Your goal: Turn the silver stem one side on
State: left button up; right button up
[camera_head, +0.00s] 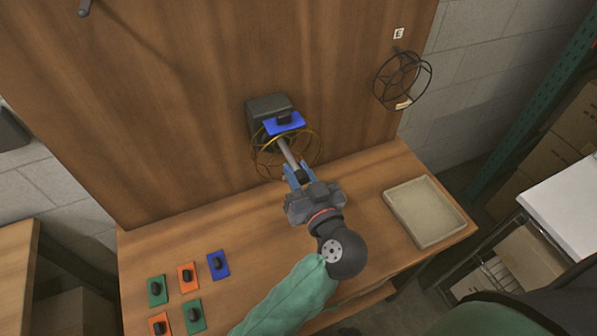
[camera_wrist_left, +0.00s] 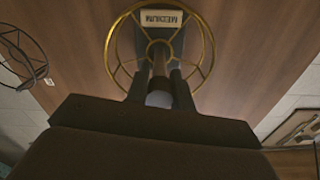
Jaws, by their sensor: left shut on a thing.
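The silver stem (camera_head: 287,152) points out from a dark block (camera_head: 262,108) on the upright wooden panel. My left gripper (camera_head: 296,174) is shut on the stem's near end. In the left wrist view the stem (camera_wrist_left: 159,68) runs between the fingers (camera_wrist_left: 160,92) toward the panel. A gold wire ring (camera_head: 259,163) with spokes surrounds the stem, and it also shows in the left wrist view (camera_wrist_left: 112,52). My right gripper is not in view.
A black wire wheel (camera_head: 377,88) hangs on the panel at right. A shallow beige tray (camera_head: 424,208) lies on the bench's right side. Green, orange and blue plates with black knobs (camera_head: 218,265) lie at front left. A MEDIUM label (camera_wrist_left: 160,18) appears upside down in the wrist view.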

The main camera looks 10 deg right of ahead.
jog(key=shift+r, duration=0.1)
pick_arm(q)
jog(key=n+p, duration=0.5)
jog(key=n, duration=0.1)
jog(key=shift+n, duration=0.4)
jog(key=shift+n+p, duration=0.35)
jog(key=shift+n, duration=0.85)
jog(key=shift+d+n, duration=0.1)
jog(key=shift+n, duration=1.1)
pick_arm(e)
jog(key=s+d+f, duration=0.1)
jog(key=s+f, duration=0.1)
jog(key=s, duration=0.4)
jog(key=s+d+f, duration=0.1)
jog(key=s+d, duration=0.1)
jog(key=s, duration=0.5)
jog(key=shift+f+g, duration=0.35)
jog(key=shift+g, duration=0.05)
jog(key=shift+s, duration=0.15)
